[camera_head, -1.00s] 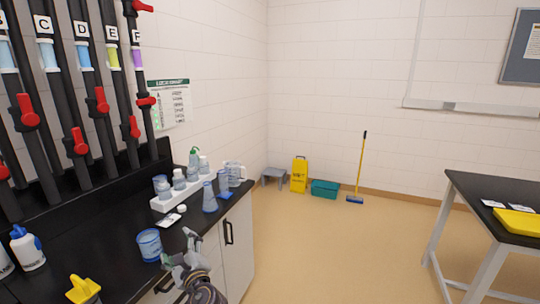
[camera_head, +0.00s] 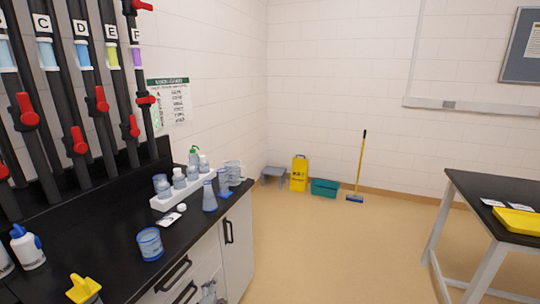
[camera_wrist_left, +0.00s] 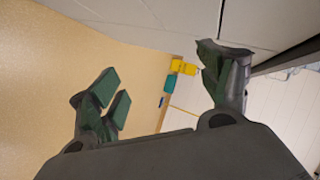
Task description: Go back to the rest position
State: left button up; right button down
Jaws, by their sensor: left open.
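My left gripper (camera_wrist_left: 168,82) is open and empty in the left wrist view, its fingers wide apart with floor and wall beyond. In the head view only a small part of the left gripper (camera_head: 210,292) shows at the bottom edge. It is below the counter top, in front of the white drawers. My right gripper is in neither view.
The black counter (camera_head: 112,268) bears a blue beaker (camera_head: 150,244), a flask (camera_head: 210,197) and a white rack (camera_head: 163,203) of bottles. Pipes with red valves rise behind. A dark table (camera_head: 480,205) stands at right. The floor (camera_head: 340,250) between is clear.

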pick_arm(q)
jog(key=s+a+f+n+g+h+p, duration=0.1)
jog(key=s+a+f+n+g+p, duration=0.25)
jog(key=s+f, duration=1)
jog(key=s+a+f+n+g+h+p, duration=0.1)
jog(key=s+a+f+n+g+p, duration=0.3)
jog(key=s+f, duration=0.9)
jog(key=s+f+n+g+p, duration=0.2)
jog(key=s+f+p, duration=0.15)
jog(key=s, duration=1.25)
jog(key=s+r+g+p, duration=0.1)
jog(key=s+r+p, duration=0.1)
jog(key=s, duration=0.5)
jog(key=s+d+r+g+p, duration=0.1)
jog(key=s+p, duration=0.3)
jog(key=s, duration=0.4)
jog(key=shift+s+d+r+n+y, duration=0.2)
jog(key=shift+d+r+n+y, duration=0.15)
jog(key=shift+r, duration=0.3)
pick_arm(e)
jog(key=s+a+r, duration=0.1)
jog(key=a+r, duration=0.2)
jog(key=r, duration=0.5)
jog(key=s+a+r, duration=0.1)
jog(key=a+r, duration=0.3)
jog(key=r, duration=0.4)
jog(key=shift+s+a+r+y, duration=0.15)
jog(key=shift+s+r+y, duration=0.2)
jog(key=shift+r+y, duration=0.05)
